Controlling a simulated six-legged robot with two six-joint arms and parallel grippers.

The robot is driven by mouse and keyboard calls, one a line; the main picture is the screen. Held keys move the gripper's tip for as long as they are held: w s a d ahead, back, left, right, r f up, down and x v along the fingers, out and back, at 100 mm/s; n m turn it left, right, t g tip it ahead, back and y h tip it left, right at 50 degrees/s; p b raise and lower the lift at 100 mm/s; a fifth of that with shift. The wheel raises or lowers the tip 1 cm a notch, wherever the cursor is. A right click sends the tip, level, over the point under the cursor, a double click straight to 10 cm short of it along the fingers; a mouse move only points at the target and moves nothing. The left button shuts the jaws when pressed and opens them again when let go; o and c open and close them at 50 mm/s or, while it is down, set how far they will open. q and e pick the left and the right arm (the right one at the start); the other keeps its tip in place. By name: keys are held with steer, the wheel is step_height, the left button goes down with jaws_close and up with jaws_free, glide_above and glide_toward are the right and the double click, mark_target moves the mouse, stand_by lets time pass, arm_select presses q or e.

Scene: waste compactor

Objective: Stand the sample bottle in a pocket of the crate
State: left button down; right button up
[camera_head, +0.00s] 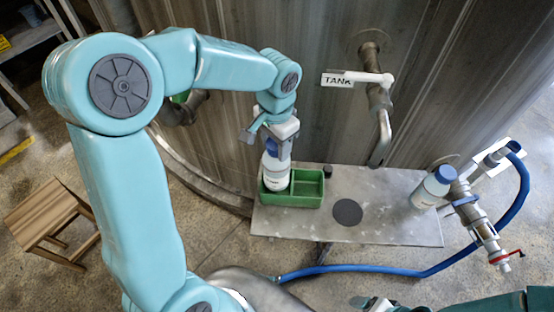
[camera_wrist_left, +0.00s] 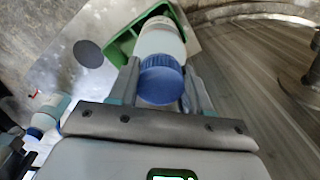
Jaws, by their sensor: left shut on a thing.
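The white sample bottle with a blue cap (camera_head: 275,176) is upright in the head view, its lower end at the left pocket of the green crate (camera_head: 306,201). I cannot tell whether its base touches the pocket floor. My left gripper (camera_head: 272,148) is shut on the bottle near the cap, from above. In the left wrist view the blue cap (camera_wrist_left: 161,82) sits between the two fingers (camera_wrist_left: 163,90), with the crate (camera_wrist_left: 122,47) around the bottle's far end. The crate's right pocket looks empty. My right gripper (camera_head: 376,304) is partly cut off at the bottom edge.
The crate stands on the left part of a grey metal shelf (camera_head: 395,228) against a large tank. A second blue-capped bottle (camera_head: 431,190) stands at its right end. A bent pipe (camera_head: 381,137) hangs above the shelf. A blue hose (camera_head: 400,270) runs in front; a wooden stool (camera_head: 45,220) is left.

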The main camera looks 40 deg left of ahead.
arm_select(q)
step_height(320, 180, down, 6)
steer(key=shift+f, duration=0.25)
steer(key=shift+f, duration=0.1)
steer(key=shift+c, duration=2.4)
jaws_free()
steer(key=shift+w, duration=0.1)
step_height(320, 180, up, 12)
steer(key=shift+r, duration=0.15)
